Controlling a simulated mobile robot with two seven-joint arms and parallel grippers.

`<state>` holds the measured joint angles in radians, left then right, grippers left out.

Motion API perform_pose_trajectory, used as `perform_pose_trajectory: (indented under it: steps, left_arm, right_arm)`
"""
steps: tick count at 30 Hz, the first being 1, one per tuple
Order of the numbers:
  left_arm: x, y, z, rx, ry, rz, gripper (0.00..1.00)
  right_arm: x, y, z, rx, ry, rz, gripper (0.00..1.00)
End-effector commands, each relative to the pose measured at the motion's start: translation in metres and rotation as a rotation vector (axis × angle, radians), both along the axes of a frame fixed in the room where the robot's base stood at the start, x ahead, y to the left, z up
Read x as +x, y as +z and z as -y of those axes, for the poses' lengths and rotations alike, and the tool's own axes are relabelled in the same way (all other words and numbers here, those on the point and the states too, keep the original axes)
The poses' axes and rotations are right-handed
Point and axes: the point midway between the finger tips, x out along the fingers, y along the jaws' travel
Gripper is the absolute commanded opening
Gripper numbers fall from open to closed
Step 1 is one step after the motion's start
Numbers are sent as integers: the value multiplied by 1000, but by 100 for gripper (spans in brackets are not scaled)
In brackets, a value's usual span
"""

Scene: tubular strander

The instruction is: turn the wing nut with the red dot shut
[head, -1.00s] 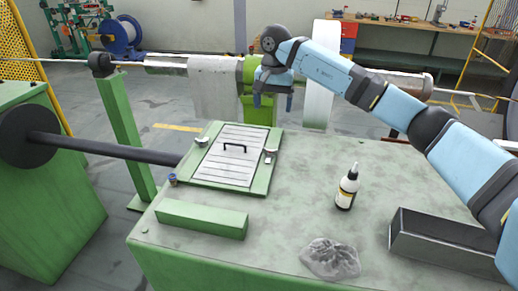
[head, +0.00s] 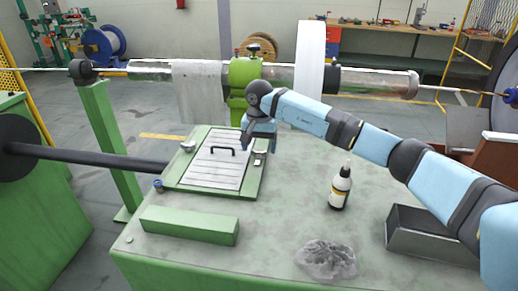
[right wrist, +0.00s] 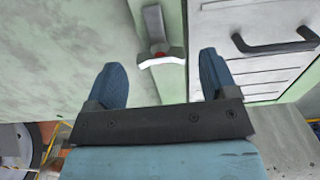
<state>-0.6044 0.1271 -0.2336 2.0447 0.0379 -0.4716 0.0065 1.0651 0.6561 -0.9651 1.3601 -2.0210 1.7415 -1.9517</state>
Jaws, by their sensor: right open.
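The wing nut with the red dot (right wrist: 161,58) shows at the upper middle of the right wrist view, its wings spread roughly crosswise beside the hatch cover. In the head view this wing nut (head: 259,159) is at the right edge of the hatch cover (head: 214,171). My right gripper (head: 259,146) is above it; in the right wrist view the open right gripper (right wrist: 160,66) has one finger to each side of the nut, with clear gaps and nothing held. My left gripper is not in view.
A second wing nut (head: 188,147) is at the cover's left side, and a black handle (head: 222,150) stands on the cover. A glue bottle (head: 340,187), a crumpled rag (head: 325,260), a grey box (head: 425,236) and a green block (head: 190,225) stand on the bench. The horizontal shaft runs behind.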

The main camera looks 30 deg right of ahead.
Motion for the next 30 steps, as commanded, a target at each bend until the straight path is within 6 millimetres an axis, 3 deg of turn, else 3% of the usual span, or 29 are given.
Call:
perform_pose_trajectory:
  steps: [5,14,18,21,30]
  left_arm:
    - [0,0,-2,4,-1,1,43]
    - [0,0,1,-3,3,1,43]
    - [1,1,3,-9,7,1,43]
    - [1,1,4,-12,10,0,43]
    - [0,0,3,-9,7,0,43]
  right_arm:
    - [0,-13,0,1,1,1,79]
    - [0,-15,0,0,0,1,79]
    - [0,-15,0,1,0,1,47]
    - [0,-15,0,1,0,1,29]
    - [0,-15,0,0,-32,0,30]
